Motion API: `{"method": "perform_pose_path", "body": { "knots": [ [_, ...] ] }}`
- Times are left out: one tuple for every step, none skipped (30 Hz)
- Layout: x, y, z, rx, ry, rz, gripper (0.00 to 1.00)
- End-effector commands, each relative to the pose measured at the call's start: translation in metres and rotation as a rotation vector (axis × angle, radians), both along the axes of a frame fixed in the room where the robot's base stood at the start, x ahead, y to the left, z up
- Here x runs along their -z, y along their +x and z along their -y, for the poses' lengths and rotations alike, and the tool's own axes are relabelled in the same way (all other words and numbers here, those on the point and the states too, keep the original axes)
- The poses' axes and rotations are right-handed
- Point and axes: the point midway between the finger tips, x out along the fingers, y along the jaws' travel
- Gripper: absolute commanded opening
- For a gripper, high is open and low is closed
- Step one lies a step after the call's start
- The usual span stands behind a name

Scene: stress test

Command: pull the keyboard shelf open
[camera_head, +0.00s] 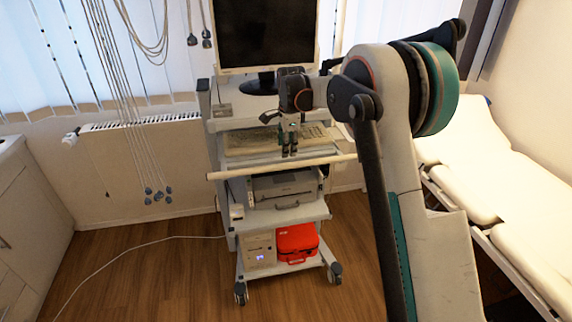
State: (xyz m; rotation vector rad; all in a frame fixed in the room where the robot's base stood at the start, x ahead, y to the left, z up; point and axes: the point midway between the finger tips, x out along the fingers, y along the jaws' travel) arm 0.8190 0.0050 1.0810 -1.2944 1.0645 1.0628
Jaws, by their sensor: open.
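The keyboard shelf (229,152) is part of a wheeled equipment cart in the middle of the view. A beige keyboard (245,140) lies on it, partly hidden by my gripper. A pale round bar (240,170) runs across the front of the cart just below the shelf. My gripper (289,153) is open and points down in front of the shelf, with its fingertips a little above the bar in the picture. I cannot tell whether the fingers touch the shelf or the bar.
A monitor (265,35) stands on top of the cart. A printer (285,187) and a red case (297,241) sit on lower shelves. A padded bed (470,180) is at right, a white cabinet (28,220) at left. Cables hang at left. The wooden floor (150,270) is mostly clear.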

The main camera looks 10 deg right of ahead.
Motion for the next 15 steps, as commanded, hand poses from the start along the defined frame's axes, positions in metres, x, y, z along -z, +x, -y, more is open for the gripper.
{"method": "perform_pose_path", "body": {
  "knots": [
    [0.013, 0.002, 0.0, 0.0, 0.0, 0.0, 0.4],
    [0.019, 0.003, 0.0, 0.0, 0.0, 0.0, 0.4],
    [0.027, 0.005, 0.0, 0.0, 0.0, 0.0, 0.4],
    [0.033, 0.006, 0.0, 0.0, 0.0, 0.0, 0.4],
    [0.038, 0.007, 0.0, -0.001, 0.0, 0.0, 0.4],
    [0.046, 0.009, 0.0, -0.001, 0.0, 0.0, 0.4],
    [0.051, 0.01, 0.0, -0.001, 0.0, 0.0, 0.4],
    [0.056, 0.011, 0.0, -0.001, 0.0, 0.0, 0.4],
    [0.062, 0.012, 0.0, -0.001, 0.0, 0.0, 0.4],
    [0.066, 0.013, 0.0, -0.001, 0.0, 0.0, 0.4],
    [0.07, 0.013, 0.0, -0.001, 0.0, 0.0, 0.4],
    [0.075, 0.014, 0.0, -0.001, 0.0, 0.0, 0.4],
    [0.078, 0.015, 0.0, -0.001, 0.0, 0.0, 0.4],
    [0.08, 0.016, 0.0, -0.001, 0.0, 0.0, 0.4],
    [0.083, 0.016, 0.0, -0.001, 0.0, 0.0, 0.4]
  ]
}}
